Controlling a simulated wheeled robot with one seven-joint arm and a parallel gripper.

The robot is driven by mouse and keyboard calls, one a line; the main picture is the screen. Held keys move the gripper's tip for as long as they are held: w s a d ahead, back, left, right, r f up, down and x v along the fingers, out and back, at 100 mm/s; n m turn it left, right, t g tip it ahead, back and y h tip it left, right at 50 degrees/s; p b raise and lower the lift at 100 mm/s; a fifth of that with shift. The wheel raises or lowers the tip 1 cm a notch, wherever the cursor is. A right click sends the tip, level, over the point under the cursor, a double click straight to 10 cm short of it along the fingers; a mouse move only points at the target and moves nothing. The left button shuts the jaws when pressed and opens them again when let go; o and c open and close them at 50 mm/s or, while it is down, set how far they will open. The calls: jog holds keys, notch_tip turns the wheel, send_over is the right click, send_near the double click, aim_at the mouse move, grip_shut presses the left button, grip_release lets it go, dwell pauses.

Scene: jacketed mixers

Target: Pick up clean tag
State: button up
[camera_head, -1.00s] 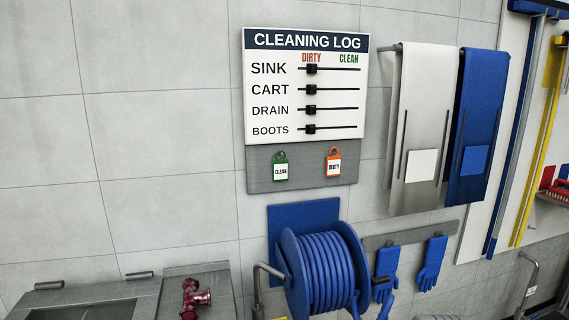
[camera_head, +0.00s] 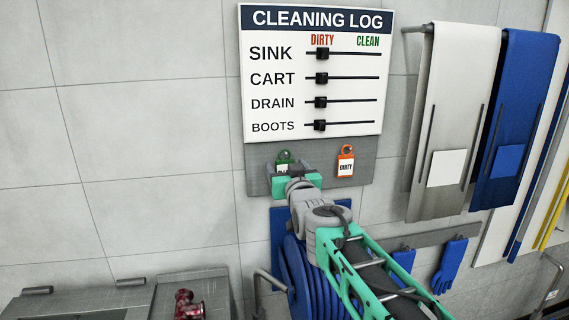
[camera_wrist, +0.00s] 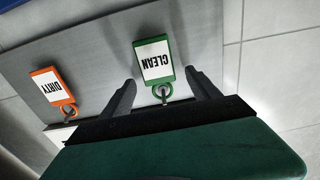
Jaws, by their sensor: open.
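The clean tag (camera_wrist: 155,61) is a white plate in a green frame with a ring. In the wrist view it hangs between my gripper's two open fingers. In the head view my gripper (camera_head: 293,172) is at the grey panel (camera_head: 322,164) below the cleaning log. I cannot tell whether a finger touches the tag.
An orange dirty tag (camera_head: 346,163) hangs to the right on the same panel. The cleaning log board (camera_head: 261,91) with black sliders is above. A blue hose reel (camera_head: 293,270) lies below my arm. The wall at left is clear.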

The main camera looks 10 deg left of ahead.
jog(key=shift+w+a, duration=0.1)
jog(key=shift+w, duration=0.15)
jog(key=shift+s, duration=0.1)
jog(key=c, duration=1.4)
jog(key=shift+r+b, duration=0.2)
jog(key=shift+b, duration=0.3)
